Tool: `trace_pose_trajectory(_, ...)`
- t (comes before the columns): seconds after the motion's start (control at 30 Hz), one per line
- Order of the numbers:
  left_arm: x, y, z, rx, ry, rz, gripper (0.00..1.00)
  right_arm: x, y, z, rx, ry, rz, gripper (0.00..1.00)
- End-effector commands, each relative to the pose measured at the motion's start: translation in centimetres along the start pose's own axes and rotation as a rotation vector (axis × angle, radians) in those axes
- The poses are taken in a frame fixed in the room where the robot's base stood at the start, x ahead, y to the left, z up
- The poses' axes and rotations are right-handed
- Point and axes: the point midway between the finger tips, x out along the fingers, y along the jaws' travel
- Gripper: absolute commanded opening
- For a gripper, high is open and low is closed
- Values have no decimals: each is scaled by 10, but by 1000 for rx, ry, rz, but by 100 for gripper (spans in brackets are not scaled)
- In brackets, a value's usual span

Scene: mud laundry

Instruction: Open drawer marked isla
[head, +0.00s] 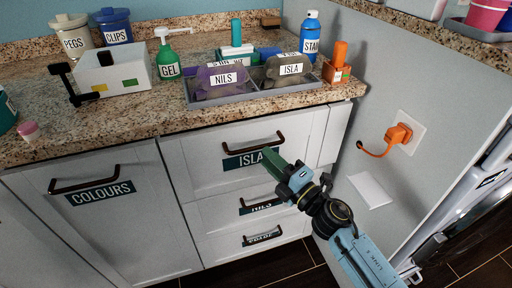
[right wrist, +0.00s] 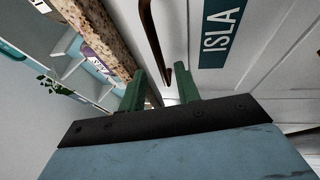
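The drawer marked ISLA (head: 210,165) is the top one of a white stack under the counter and looks closed. Its dark bar handle (head: 252,146) is above a teal ISLA label (head: 240,161). My right gripper (head: 270,158) is in front of the drawer, by the right end of the label and just below the handle's right part. In the right wrist view my right gripper (right wrist: 163,80) has its two green fingers apart with nothing held. The handle (right wrist: 154,40) shows ahead, one end appearing between the fingertips; contact cannot be told. My left gripper is not in view.
Two lower drawers (head: 205,215) and a COLOURS cupboard door (head: 110,225) are beside and below. The granite counter edge (head: 190,122) overhangs above, with a grey tray (head: 255,100) near it. An orange plug (head: 398,133) is on the right wall.

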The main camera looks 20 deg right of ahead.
Motion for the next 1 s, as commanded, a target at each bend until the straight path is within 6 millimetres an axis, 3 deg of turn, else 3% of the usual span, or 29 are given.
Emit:
trace_pose_trajectory(0.1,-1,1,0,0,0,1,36,24,0,0,0,-1,2,32)
trace_pose_trajectory(0.3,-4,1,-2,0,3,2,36,48,0,0,1,-1,0,32)
trace_pose_trajectory(0.73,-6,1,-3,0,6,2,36,57,-1,0,2,-1,-1,32)
trace_pose_trajectory(1.0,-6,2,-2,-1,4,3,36,57,0,0,2,-1,-1,0)
